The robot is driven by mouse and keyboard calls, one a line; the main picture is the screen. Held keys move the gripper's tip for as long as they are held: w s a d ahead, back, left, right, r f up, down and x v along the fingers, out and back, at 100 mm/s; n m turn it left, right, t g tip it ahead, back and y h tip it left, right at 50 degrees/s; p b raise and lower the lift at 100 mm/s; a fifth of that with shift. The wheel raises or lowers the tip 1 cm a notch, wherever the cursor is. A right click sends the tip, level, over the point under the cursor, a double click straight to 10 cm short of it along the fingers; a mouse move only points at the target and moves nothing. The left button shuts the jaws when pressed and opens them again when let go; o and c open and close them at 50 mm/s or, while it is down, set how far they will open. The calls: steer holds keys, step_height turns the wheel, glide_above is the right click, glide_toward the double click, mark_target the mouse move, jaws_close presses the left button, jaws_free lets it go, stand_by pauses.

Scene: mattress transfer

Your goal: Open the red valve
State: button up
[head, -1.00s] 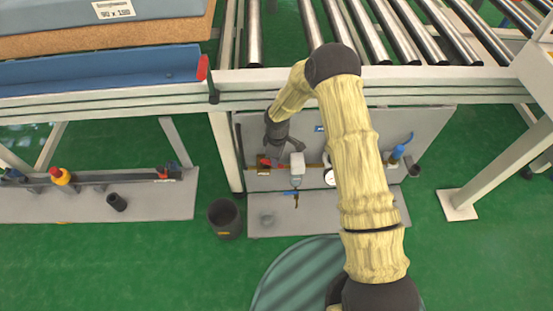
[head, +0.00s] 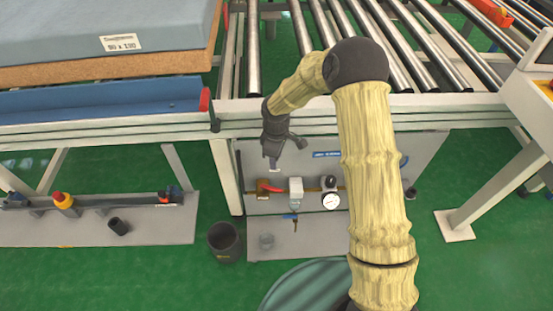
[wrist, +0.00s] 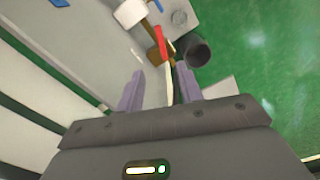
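The red valve (head: 270,187) is a small red handle on a brass body at the left of the grey panel under the conveyor. In the wrist view the red handle (wrist: 160,42) lies ahead of my fingertips, apart from them. My gripper (head: 275,163) points down just above the valve in the head view. In the wrist view my gripper (wrist: 160,80) is open, with its two fingers spread and nothing between them.
A white block (head: 296,188) and a gauge (head: 331,200) sit right of the valve. A dark bin (head: 225,241) stands on the floor at the panel's left. The roller conveyor (head: 253,60) is above, and a mattress (head: 60,35) lies at upper left.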

steer(key=c, duration=0.3)
steer(key=shift+d+r, duration=0.2)
steer(key=shift+r, duration=0.1)
steer(key=c, duration=0.4)
steer(key=s+d+r+m, duration=0.2)
steer(key=d+r, duration=0.1)
steer(key=s+d+r+m, duration=0.2)
steer(key=d+r, duration=0.2)
steer(key=s+d+r+m+t, duration=0.1)
steer(key=s+d+r+m, duration=0.2)
steer(key=d, duration=0.1)
steer(key=shift+s+r, duration=0.1)
steer(key=shift+r, duration=0.15)
jaws_close()
steer(key=s+d+r+m+t, duration=0.1)
steer(key=s+d+r+m, duration=0.4)
steer(key=s+d+m, duration=0.3)
steer(key=s, duration=0.3)
steer(key=shift+s+r+t, duration=0.2)
steer(key=shift+s+t, duration=0.1)
steer(key=shift+s, duration=0.1)
steer(key=shift+w, duration=0.15)
